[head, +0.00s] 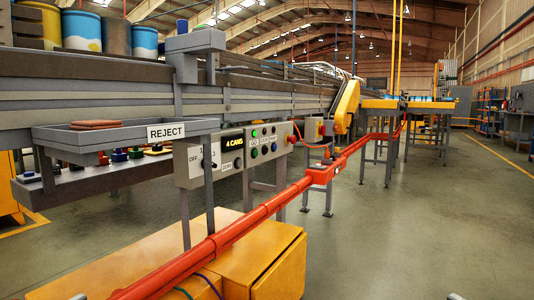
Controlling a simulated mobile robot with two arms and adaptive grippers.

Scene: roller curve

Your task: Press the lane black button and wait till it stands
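I cannot tell which button is the lane black one; the lettering is too small. Only small grey tips show at the bottom edge, seemingly my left gripper (80,297) and my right gripper (455,297). Both are far from the panels. Their fingers are cut off by the frame.
A red rail (265,209) runs diagonally in front of the panels, over a yellow box (225,262). A REJECT tray (125,137) juts out at left, holding a brownish flat piece (95,125). Cans (82,30) stand on the conveyor (260,86). The floor (420,225) at right is clear.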

